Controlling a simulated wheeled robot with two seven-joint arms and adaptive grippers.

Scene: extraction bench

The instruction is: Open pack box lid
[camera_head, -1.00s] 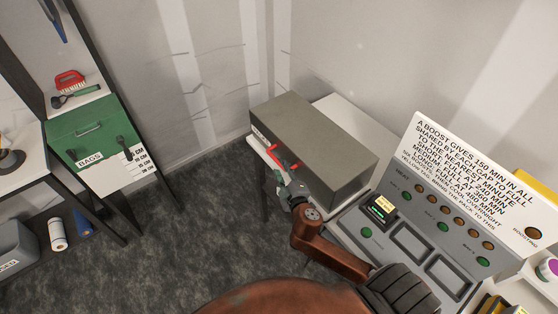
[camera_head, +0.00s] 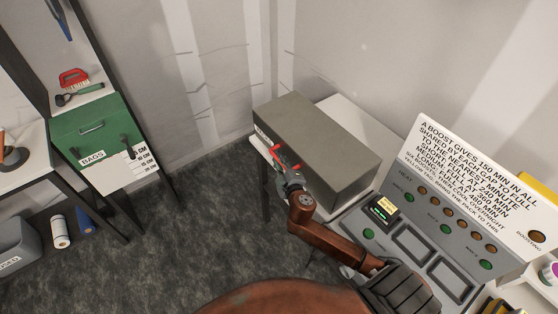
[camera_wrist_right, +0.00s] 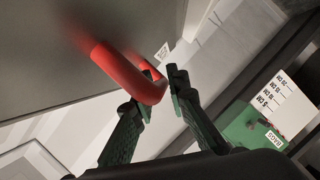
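The pack box is a long grey-brown box (camera_head: 325,140) with a closed lid, on the white bench in the head view. A red bar handle (camera_head: 284,158) sticks out from its front side. My right gripper (camera_head: 288,172) is at this handle. In the right wrist view, the red handle (camera_wrist_right: 128,72) curves down to the fingertips of my right gripper (camera_wrist_right: 158,88). The two dark green fingers stand apart, with the handle's bend at or between their tips; firm contact cannot be told. My left gripper is not in view.
A charging panel (camera_head: 415,245) with lights and slots stands right of the box, below a white text board (camera_head: 475,185). A green bags box (camera_head: 92,130) is on the left shelf. The floor (camera_head: 200,230) between is clear.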

